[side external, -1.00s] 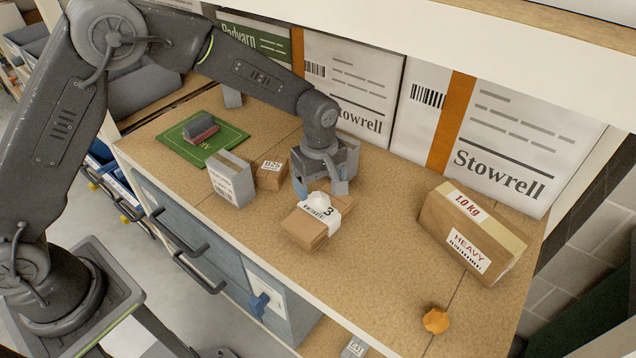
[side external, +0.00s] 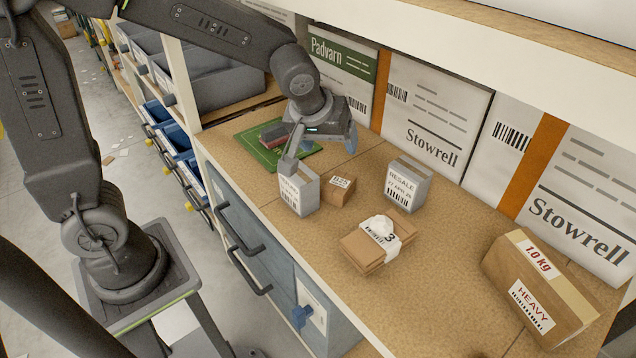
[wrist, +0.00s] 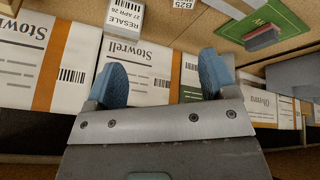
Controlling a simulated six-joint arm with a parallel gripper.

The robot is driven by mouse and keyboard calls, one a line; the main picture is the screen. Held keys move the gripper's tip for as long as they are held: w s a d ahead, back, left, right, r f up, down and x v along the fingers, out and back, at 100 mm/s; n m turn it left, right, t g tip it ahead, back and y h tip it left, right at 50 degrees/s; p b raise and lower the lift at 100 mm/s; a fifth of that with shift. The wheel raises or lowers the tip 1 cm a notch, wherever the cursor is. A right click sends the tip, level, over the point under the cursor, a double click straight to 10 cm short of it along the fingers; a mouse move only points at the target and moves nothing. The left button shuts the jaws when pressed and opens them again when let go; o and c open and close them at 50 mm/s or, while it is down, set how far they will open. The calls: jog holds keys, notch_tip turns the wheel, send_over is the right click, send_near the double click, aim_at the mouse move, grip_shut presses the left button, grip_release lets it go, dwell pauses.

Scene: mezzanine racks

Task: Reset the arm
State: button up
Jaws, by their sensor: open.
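My gripper (side external: 321,150) is raised above the back part of the shelf, near the green mat (side external: 246,140) and the small white-labelled boxes. In the wrist view my gripper (wrist: 160,78) shows two blue fingertips spread apart, with nothing between them.
A small brown box (side external: 339,190), a grey RESALE box (side external: 408,184), a strapped brown parcel (side external: 364,253) and a HEAVY carton (side external: 531,266) stand on the shelf. A red and grey stamp-like item (side external: 276,134) lies on the mat. Large Stowrell cartons (side external: 432,105) line the back.

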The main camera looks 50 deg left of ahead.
jog(key=s+a+r+m, duration=0.1)
jog(key=s+r+m, duration=0.2)
jog(key=s, duration=0.6)
jog(key=s+a+r+m+h, duration=0.1)
jog(key=s+r+m, duration=0.2)
jog(key=s, duration=0.6)
jog(key=shift+a+r+m, duration=0.3)
jog(key=shift+r+m, duration=0.1)
